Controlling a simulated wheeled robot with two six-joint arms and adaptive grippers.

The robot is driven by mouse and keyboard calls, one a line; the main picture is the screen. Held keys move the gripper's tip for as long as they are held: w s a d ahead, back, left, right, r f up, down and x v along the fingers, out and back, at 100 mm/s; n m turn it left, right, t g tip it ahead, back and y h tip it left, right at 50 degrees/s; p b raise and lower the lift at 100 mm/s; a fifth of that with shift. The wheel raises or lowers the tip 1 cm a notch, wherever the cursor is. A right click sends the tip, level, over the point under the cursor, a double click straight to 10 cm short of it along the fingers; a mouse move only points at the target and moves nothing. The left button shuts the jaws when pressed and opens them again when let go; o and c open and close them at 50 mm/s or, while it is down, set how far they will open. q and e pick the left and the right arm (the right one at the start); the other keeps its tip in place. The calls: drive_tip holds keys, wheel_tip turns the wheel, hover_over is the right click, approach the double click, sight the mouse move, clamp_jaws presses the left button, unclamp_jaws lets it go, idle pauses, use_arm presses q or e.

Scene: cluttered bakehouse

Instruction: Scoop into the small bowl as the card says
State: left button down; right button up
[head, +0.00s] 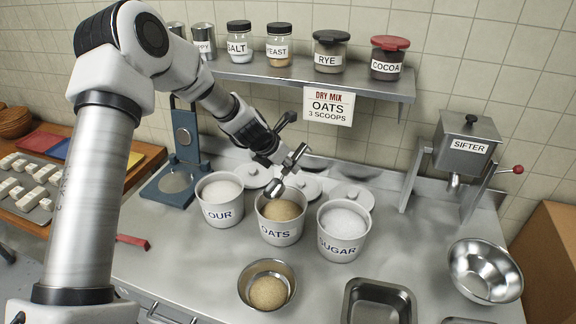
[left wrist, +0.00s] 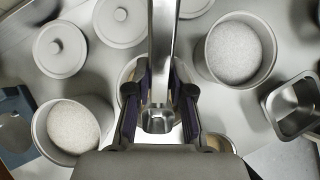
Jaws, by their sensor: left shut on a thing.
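The card (head: 328,106) on the shelf edge reads "DRY MIX, OATS, 3 SCOOPS". My left gripper (head: 283,140) is shut on a metal scoop (head: 292,163), held just above the far side of the oats tub (head: 281,232). The tub holds tan oats (head: 282,209). In the left wrist view the fingers (left wrist: 158,110) close around the scoop (left wrist: 161,50), which hides most of the tub. Whether the scoop carries anything cannot be seen. The small metal bowl (head: 246,283) stands in front of the tub with a tan mound (head: 268,292) in it. My right gripper is not in view.
The flour tub (head: 219,212) and sugar tub (head: 342,248) flank the oats tub closely. Several lids (head: 352,197) lie behind. A blue scale (head: 172,183) stands left, a sifter (head: 464,150) right. An empty metal bowl (head: 485,272) and a metal pan (head: 379,303) are at front right.

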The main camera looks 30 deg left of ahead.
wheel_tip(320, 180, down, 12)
drive_tip(key=b, duration=1.1)
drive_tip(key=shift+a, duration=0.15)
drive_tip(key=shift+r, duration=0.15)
